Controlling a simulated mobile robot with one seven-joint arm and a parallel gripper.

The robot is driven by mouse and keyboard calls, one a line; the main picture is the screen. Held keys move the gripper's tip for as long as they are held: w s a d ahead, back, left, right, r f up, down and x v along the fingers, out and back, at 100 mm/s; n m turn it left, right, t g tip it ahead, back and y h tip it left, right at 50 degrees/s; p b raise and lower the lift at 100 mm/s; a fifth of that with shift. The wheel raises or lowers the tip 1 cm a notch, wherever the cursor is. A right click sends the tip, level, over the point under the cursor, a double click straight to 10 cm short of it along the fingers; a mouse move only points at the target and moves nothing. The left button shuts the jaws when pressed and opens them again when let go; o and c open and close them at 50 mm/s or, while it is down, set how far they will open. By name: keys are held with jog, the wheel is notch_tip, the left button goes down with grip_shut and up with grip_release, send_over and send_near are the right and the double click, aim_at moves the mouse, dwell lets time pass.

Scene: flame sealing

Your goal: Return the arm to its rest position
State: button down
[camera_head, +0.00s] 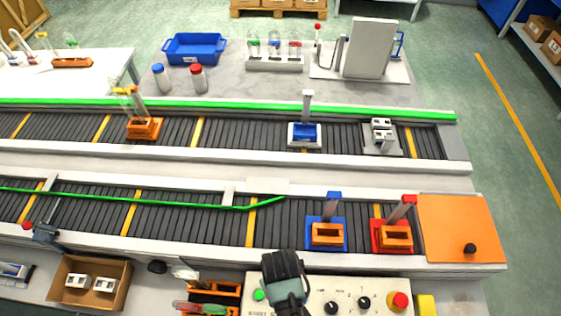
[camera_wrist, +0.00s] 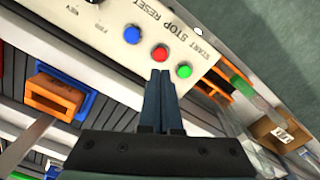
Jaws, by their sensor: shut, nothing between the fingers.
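My gripper (camera_head: 287,296) is over the left end of the white control panel (camera_head: 330,287) at the front of the conveyors in the head view. In the wrist view my gripper (camera_wrist: 161,74) is shut and empty, its dark fingers side by side. Its tips appear just short of the red button (camera_wrist: 161,54), between the blue button (camera_wrist: 132,35) and the green button (camera_wrist: 184,71). Whether the tips touch the panel cannot be told. In the head view the green button (camera_head: 259,295) shows left of my gripper. My gripper hides the other two buttons there.
A blue holder (camera_head: 326,236) and a red holder (camera_head: 393,237) stand on the near conveyor behind the panel. An orange plate (camera_head: 462,228) is at its right end. A red emergency knob (camera_head: 398,301) stands on the panel's right. An orange rack (camera_head: 213,292) and cardboard box (camera_head: 91,284) lie left.

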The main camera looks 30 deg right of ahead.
jog(key=shift+w, duration=0.1)
jog(key=w+d+r+t+h+b, duration=0.1)
jog(key=w+r+t+b, duration=0.15)
jog(key=w+r, duration=0.45)
jog(key=w+d+r+t+h+b, duration=0.1)
jog(key=w+r+t, duration=0.35)
jog(key=w, duration=0.45)
jog(key=w+a+r+t+b, duration=0.15)
jog(key=w+r+t, duration=0.3)
jog(key=r, duration=0.75)
jog(key=w+a+r+t+b, duration=0.1)
jog(key=w+a+r+t, duration=0.15)
jog(key=w+r, duration=0.65)
jog(key=s+a+r+t+b, duration=0.1)
jog(key=s+a+r+t, duration=0.15)
jog(key=r, duration=0.75)
jog(key=s+a+r+t+b, duration=0.1)
jog(key=s+r+t+b, duration=0.2)
jog(key=r, duration=0.8)
jog(key=s+a+r+t+y, duration=0.2)
jog(key=s+a+r+t, duration=0.2)
jog(key=s+r+t, duration=0.4)
jog(key=s+r+b, duration=0.1)
jog(key=s+r, duration=0.4)
jog(key=r, duration=0.2)
jog(key=shift+s+n, duration=0.15)
jog(key=shift+n, duration=0.25)
jog(key=shift+f, duration=0.15)
